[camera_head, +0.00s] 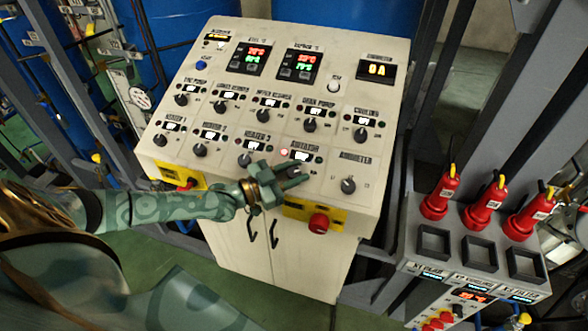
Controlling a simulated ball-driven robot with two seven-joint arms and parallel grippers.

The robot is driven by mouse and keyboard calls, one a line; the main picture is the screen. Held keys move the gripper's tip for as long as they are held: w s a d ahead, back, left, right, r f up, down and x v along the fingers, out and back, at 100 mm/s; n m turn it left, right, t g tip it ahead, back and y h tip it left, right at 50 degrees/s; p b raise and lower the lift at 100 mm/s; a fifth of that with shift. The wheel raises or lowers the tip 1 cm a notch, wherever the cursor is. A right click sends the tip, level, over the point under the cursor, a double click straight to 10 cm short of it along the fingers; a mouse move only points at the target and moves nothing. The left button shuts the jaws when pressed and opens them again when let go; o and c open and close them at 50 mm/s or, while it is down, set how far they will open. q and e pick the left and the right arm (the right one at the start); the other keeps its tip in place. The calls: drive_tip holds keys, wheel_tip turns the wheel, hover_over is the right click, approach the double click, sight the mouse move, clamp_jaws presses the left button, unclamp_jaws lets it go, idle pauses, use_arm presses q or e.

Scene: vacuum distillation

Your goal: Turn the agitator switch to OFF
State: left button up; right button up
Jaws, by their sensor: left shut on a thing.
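The agitator switch (294,171) is a dark rotary knob in the lower row of the beige control panel (225,120). A small lit label and a glowing red light (284,152) sit above it. My left gripper (290,174) is at this knob and shut on it, with its arm coming in from the left. The fingers hide most of the knob, so I cannot tell which way it points. My right gripper is not in view.
Close neighbours are the heater knob (244,160) to the left and the ammeter knob (348,185) to the right. A red emergency button (318,222) on a yellow plate sits below. Red-capped fittings (441,190) stand on a unit at the right.

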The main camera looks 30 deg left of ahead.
use_arm(q)
drive_tip(key=n+t+y+p, duration=0.2)
drive_tip(key=n+y+p, duration=0.2)
drive_tip(key=shift+d+r, duration=0.1)
drive_tip(key=shift+r, duration=0.05)
drive_tip(key=n+t+y+p, duration=0.1)
drive_tip(key=n+y+p, duration=0.1)
drive_tip(key=n+y, duration=0.1)
drive_tip(key=shift+n+y, duration=0.3)
drive_tip(key=shift+y, duration=0.4)
drive_tip(key=n+y+p, duration=0.1)
drive_tip(key=n+y, duration=0.2)
drive_tip(key=y, duration=0.1)
drive_tip(key=shift+f, duration=0.2)
drive_tip(key=shift+n+g+y, duration=0.4)
drive_tip(key=shift+n+y, duration=1.3)
drive_tip(key=shift+y, duration=0.2)
drive_tip(key=shift+n+y, duration=0.3)
drive_tip(key=o, duration=1)
drive_tip(key=shift+c, duration=0.2)
